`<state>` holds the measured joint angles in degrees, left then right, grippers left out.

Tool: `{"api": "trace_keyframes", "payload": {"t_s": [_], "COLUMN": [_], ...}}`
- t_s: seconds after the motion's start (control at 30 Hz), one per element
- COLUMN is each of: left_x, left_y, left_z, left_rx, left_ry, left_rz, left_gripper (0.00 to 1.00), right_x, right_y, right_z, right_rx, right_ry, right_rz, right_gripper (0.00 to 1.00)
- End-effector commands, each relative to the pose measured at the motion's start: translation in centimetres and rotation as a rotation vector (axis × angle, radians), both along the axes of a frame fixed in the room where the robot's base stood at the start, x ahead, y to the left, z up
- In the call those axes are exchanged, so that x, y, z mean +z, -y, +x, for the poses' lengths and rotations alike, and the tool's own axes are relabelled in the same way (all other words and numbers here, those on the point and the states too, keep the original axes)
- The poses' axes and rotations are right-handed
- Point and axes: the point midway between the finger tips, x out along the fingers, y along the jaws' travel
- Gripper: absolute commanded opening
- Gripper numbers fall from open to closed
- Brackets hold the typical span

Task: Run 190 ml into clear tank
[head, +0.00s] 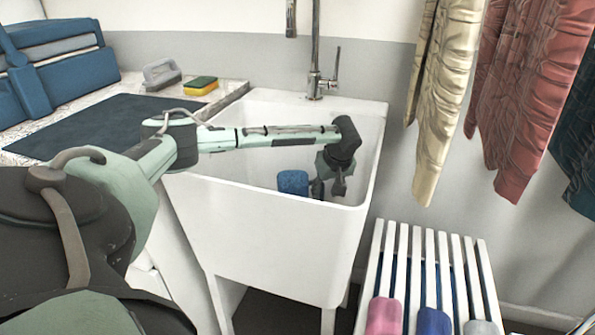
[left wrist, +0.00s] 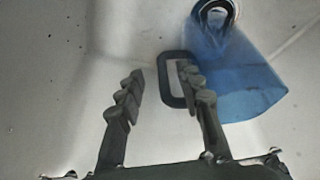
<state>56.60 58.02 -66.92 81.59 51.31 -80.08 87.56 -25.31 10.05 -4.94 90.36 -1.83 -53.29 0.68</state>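A see-through blue tank (head: 293,183) stands inside the white sink (head: 275,245). In the left wrist view the tank (left wrist: 245,88) shows a dark loop handle (left wrist: 168,80) on its left side. My left gripper (head: 328,188) reaches down into the sink, just right of the tank. In the left wrist view my left gripper (left wrist: 163,95) is open, its fingers apart. One finger overlaps the handle; I cannot tell whether they touch. The tap (head: 315,55) with its lever (head: 335,68) rises at the sink's back. I cannot make out any water. My right gripper is out of view.
A yellow-green sponge (head: 201,86) and a grey-handled brush (head: 161,73) lie on the counter by a dark mat (head: 85,128). Clothes (head: 447,100) hang right, above a white slatted rack (head: 375,270).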

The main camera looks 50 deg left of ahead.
Motion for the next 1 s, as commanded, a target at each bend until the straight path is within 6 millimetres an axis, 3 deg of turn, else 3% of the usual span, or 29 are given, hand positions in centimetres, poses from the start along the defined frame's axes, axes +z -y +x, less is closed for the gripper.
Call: {"api": "trace_keyframes", "payload": {"t_s": [0.2, 0.5, 0.8, 1.0], "left_x": [-2.8, -3.3, -3.3, -3.2], "left_y": [-1.2, -1.4, -1.4, -1.4], "left_z": [0.2, 0.3, 0.3, 0.3], "left_rx": [0.002, 0.001, 0.0, 0.0], "left_ry": [-0.001, 0.001, 0.0, 0.0], "left_rz": [0.001, 0.001, 0.001, 0.001], "left_gripper": [0.36, 0.36, 0.0, 0.0], "right_x": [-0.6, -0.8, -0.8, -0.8], "right_y": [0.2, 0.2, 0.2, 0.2], "right_z": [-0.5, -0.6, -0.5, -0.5], "right_rx": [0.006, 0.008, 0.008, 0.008], "right_ry": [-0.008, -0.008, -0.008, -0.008], "right_rz": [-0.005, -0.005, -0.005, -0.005], "right_gripper": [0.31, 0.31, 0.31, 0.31]}}
